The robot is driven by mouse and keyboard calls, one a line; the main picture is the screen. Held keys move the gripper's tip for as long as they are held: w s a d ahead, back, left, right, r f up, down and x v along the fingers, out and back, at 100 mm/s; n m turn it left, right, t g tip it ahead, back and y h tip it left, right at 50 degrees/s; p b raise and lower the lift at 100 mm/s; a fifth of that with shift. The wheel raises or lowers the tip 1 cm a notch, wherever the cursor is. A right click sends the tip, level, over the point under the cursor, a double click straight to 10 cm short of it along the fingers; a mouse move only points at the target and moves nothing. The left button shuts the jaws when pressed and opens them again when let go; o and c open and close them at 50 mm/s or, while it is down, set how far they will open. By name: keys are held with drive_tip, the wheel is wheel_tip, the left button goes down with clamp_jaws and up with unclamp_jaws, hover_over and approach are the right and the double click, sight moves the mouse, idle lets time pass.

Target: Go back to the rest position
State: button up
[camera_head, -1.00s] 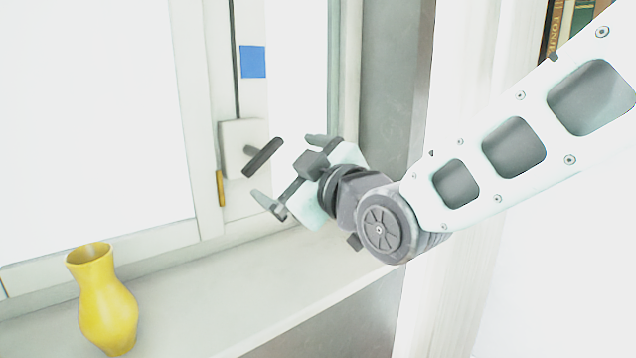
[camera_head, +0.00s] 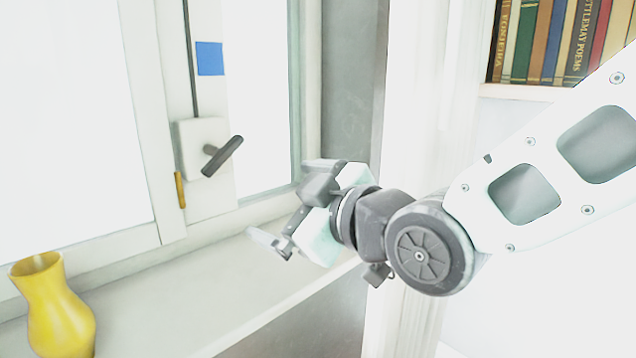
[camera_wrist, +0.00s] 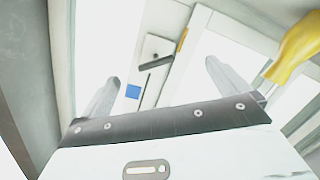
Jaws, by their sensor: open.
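My gripper (camera_head: 282,205) is in the middle of the head view, above the window sill and to the lower right of the dark window handle (camera_head: 222,157). It is open and holds nothing. In the wrist view my gripper's two fingers (camera_wrist: 160,90) stand wide apart, with the handle (camera_wrist: 155,63) seen between them, at a distance. The handle sits tilted on a white plate on the window frame, clear of the fingers.
A yellow vase (camera_head: 55,308) stands on the white sill (camera_head: 205,295) at the left; it also shows in the wrist view (camera_wrist: 295,48). A blue square (camera_head: 210,58) is on the window. Books (camera_head: 560,40) stand on a shelf at the upper right.

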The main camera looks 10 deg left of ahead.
drive_tip(key=s+d+f+m+g+h, duration=0.5)
drive_tip(key=s+d+f+h, duration=0.25)
drive_tip(key=d+f, duration=0.45)
drive_tip(key=s+d+f+m+g+h, duration=0.2)
drive_tip(key=s+d+g, duration=0.1)
drive_tip(key=s+d, duration=0.25)
drive_tip(key=s+d+f+m+g+h, duration=0.1)
drive_tip(key=s+d+f+g+h, duration=0.15)
drive_tip(key=s+d, duration=0.35)
wheel_tip(320, 180, up, 18)
drive_tip(key=a+p, duration=0.1)
drive_tip(key=p, duration=1.7)
drive_tip(key=shift+a+f, duration=0.2)
